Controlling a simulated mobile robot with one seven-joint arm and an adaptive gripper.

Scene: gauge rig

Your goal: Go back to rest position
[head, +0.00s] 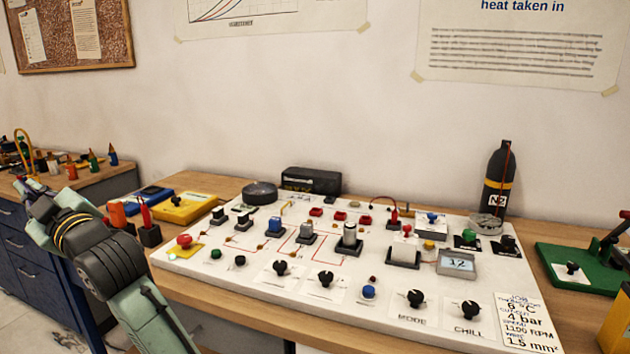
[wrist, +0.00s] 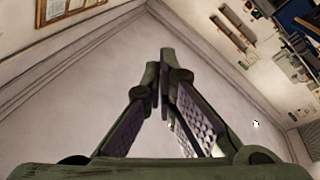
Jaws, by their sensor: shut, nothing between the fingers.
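My arm rises from the bottom left of the head view, with its wrist end left of the white control board (head: 225,277). My gripper (wrist: 164,60) shows in the wrist view with its green fingers meeting at the tips, shut and empty. The wrist view faces the wall and ceiling area, away from the board. In the head view the gripper's fingers are hard to make out beyond the arm. My gripper is apart from the board.
A black N2 bottle (head: 497,180) stands at the board's back right. A green base with a lever (head: 575,268) is at the far right. Yellow (head: 187,208) and blue (head: 147,198) boxes sit at the back left. A blue cabinet (head: 32,262) with bottles on top stands further left.

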